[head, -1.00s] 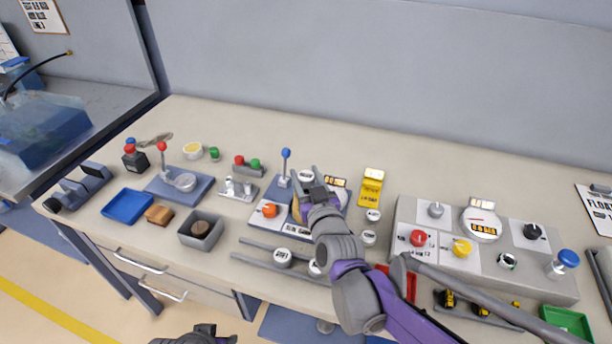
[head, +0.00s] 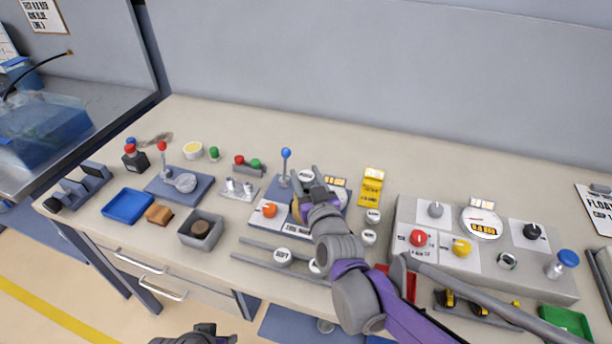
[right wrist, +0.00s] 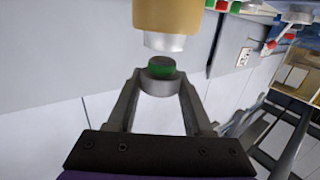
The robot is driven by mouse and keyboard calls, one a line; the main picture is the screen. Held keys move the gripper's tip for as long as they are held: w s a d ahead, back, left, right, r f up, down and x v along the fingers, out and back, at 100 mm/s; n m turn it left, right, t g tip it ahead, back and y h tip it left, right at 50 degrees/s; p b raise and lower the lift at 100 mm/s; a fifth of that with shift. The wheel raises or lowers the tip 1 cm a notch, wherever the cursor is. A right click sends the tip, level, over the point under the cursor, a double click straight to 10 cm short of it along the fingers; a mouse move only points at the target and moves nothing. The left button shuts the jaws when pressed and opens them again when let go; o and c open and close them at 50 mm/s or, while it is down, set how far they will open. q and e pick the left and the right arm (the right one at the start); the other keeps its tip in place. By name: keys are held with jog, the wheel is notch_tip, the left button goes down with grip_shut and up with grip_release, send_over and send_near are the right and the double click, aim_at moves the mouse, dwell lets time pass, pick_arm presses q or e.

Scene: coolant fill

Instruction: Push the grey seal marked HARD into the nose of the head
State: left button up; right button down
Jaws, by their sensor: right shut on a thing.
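My right gripper (right wrist: 160,85) is shut on a short grey round piece (right wrist: 158,88) with a green band and dark end face. In the right wrist view this piece is just short of the silver nose (right wrist: 165,42) of a tan cylindrical head; a small gap seems to show between them. In the head view my right gripper (head: 307,178) is above the blue-grey station plate (head: 258,223), with a white-labelled disc between its fingertips; the label is too small to read. Another round piece marked SOFT (head: 283,256) lies on the rails in front. My left gripper (head: 195,335) is at the bottom edge, its jaws unclear.
An orange knob (head: 269,209) and a blue-topped lever (head: 286,155) stand close to the right gripper. A yellow block (head: 371,185) and the grey control panel (head: 540,275) are to its right. A blue tray (head: 128,206) is at left. The back of the bench is clear.

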jog(key=shift+f+b, duration=0.8)
jog(key=shift+f, duration=0.35)
jog(key=shift+r, duration=0.15)
jog(key=shift+r+p, duration=0.65)
jog(key=shift+p, duration=0.05)
dwell(1.0)
jog(key=shift+f+b, duration=0.6)
jog(key=shift+f, duration=0.2)
jog(key=shift+c, duration=1.1)
grip_release()
